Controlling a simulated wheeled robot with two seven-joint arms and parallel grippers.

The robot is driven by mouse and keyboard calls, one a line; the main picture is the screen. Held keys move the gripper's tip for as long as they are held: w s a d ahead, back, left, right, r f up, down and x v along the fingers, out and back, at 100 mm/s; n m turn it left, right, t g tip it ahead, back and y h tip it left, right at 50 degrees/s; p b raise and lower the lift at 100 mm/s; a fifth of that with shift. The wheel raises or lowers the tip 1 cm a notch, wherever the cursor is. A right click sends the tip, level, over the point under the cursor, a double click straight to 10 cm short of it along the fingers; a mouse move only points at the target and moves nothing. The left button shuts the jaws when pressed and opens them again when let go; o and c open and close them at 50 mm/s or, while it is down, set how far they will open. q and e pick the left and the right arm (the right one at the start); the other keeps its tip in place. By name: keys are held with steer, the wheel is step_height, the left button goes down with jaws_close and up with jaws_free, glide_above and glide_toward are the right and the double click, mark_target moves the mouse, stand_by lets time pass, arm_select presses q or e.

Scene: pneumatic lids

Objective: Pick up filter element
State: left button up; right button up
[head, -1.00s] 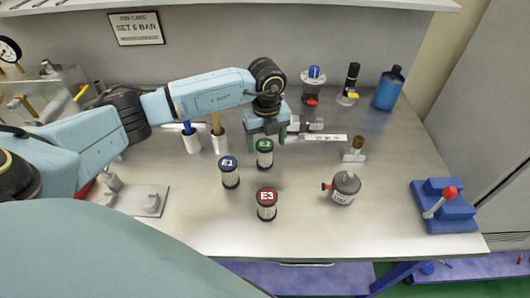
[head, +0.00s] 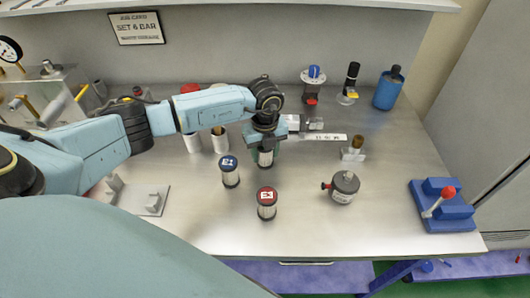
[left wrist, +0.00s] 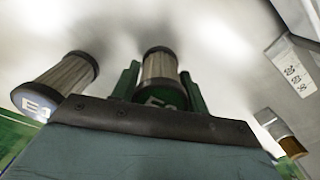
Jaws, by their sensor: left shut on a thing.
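The green-topped filter element (head: 265,159) stands on the bench, its pleated body showing below my left gripper (head: 264,148). The gripper's green fingers are shut on it, one on each side, near its top cap. In the left wrist view the same element (left wrist: 161,68) sits between the two fingers, its green cap partly hidden by the gripper body. The blue-topped element E1 (head: 229,172) stands to its left, and the red-topped element (head: 266,204) stands in front. E1 also shows at the left of the left wrist view (left wrist: 58,82). I cannot tell any lift off the bench.
A grey canister (head: 343,187) and a small brass-topped fitting (head: 353,150) stand to the right. A blue block with a red-knobbed lever (head: 443,205) is at the far right. A blue bottle (head: 388,88) stands at the back right.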

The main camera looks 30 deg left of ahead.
arm_select(q)
step_height(320, 180, up, 10)
steer(key=shift+r+b, duration=0.1)
steer(key=shift+b, duration=0.2)
stand_by(0.5)
